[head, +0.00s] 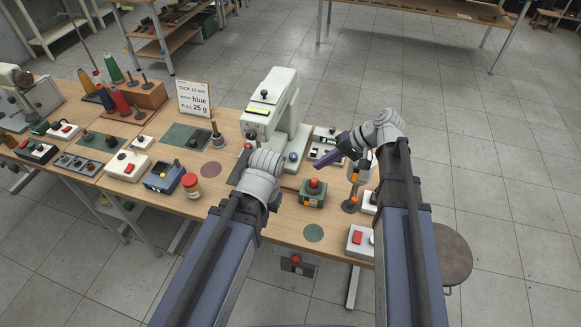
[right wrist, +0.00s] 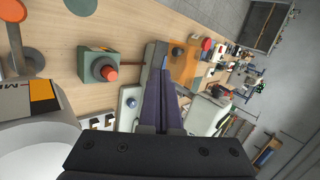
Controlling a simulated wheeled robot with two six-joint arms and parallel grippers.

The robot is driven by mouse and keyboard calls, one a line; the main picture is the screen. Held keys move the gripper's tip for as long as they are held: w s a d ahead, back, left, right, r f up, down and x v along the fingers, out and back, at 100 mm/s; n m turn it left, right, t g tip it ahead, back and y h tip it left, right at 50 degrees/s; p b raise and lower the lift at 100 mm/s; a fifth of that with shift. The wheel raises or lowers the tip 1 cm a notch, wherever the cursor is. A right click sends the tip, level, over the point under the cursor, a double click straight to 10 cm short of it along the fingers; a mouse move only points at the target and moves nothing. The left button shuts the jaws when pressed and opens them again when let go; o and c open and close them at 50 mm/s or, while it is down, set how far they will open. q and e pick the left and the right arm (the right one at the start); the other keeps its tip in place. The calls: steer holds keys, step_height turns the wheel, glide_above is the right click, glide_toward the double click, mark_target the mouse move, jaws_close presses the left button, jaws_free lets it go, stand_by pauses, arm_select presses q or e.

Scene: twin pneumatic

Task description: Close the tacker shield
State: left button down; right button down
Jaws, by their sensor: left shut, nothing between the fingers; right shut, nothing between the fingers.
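The tacker (head: 268,108) is a pale green-white machine on the workbench, and it also shows in the right wrist view (right wrist: 203,112). An orange, see-through-looking panel (right wrist: 181,52) stands by its dark base in the right wrist view; I cannot tell for sure that it is the shield. My left gripper (head: 250,160) is in front of the tacker in the head view and hides part of its front; its fingers are mostly hidden. My right gripper (head: 337,155) is shut and empty to the right of the tacker. Its purple fingers also show in the right wrist view (right wrist: 163,75).
A green box with a red button (head: 313,188) stands between my arms. A stool (head: 452,252) is beside the bench at right.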

steer(key=w+a+f+b, duration=0.1)
steer(key=a+f+b, duration=0.5)
steer(key=a, duration=0.4)
steer(key=shift+w+a+f+b, duration=0.15)
steer(key=shift+w+f+b, duration=0.25)
steer(key=shift+b, duration=0.35)
steer(key=shift+a, duration=0.1)
